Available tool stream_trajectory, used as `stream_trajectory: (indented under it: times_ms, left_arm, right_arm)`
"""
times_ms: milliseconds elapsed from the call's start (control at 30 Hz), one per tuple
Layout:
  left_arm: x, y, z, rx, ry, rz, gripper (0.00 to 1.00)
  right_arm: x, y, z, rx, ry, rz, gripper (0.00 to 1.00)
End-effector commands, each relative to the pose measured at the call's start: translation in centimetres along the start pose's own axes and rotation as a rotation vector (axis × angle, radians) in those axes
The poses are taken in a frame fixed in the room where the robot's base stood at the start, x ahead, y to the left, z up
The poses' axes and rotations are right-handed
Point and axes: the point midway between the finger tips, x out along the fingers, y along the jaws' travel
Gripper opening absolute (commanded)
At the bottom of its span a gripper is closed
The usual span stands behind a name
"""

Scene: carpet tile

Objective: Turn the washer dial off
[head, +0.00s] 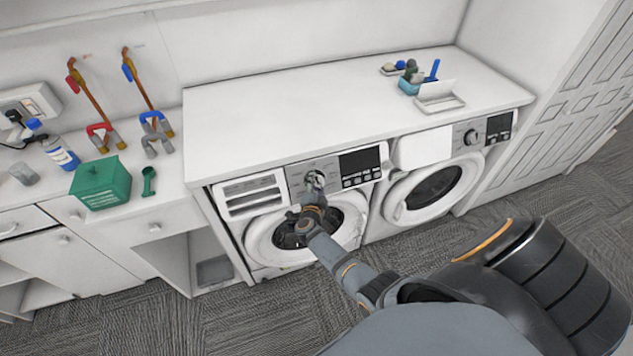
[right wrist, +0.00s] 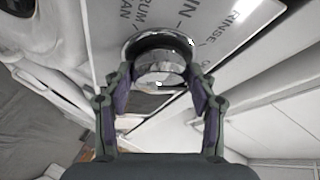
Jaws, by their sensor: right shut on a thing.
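The washer (head: 262,238) is the white front-loader on the left, with a grey control panel and a dark display. Its round metallic dial (head: 316,180) sits on the panel left of the display, partly hidden by my right gripper (head: 314,189). In the right wrist view the dial (right wrist: 160,66) lies between the two fingers of my right gripper (right wrist: 160,95), which is shut on it. Printed labels such as "RINSE" and "SPIN" surround the dial; I cannot tell which mark it points to. My left gripper is not in view.
A second machine (head: 428,192) with its own dial (head: 470,137) stands to the right. A green box (head: 100,184) stands on the left counter. Carpet (head: 240,320) lies in front.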

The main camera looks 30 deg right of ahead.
Motion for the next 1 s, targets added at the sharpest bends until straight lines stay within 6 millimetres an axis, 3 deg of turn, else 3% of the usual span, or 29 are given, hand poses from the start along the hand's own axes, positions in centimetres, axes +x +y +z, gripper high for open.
stream_trajectory:
  times_ms: [300,933,967,1000]
  left_arm:
    - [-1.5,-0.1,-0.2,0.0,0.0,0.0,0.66]
    - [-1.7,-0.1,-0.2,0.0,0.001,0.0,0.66]
    - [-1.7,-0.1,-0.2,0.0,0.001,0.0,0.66]
    - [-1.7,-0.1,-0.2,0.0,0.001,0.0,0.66]
  right_arm:
    - [0.0,-0.2,0.0,0.126,0.006,0.067,0.26]
    - [0.0,-0.1,0.0,0.162,0.008,0.084,0.26]
    - [0.0,-0.1,0.0,0.162,0.008,0.084,0.61]
    - [0.0,-0.1,0.0,0.162,0.008,0.084,0.67]
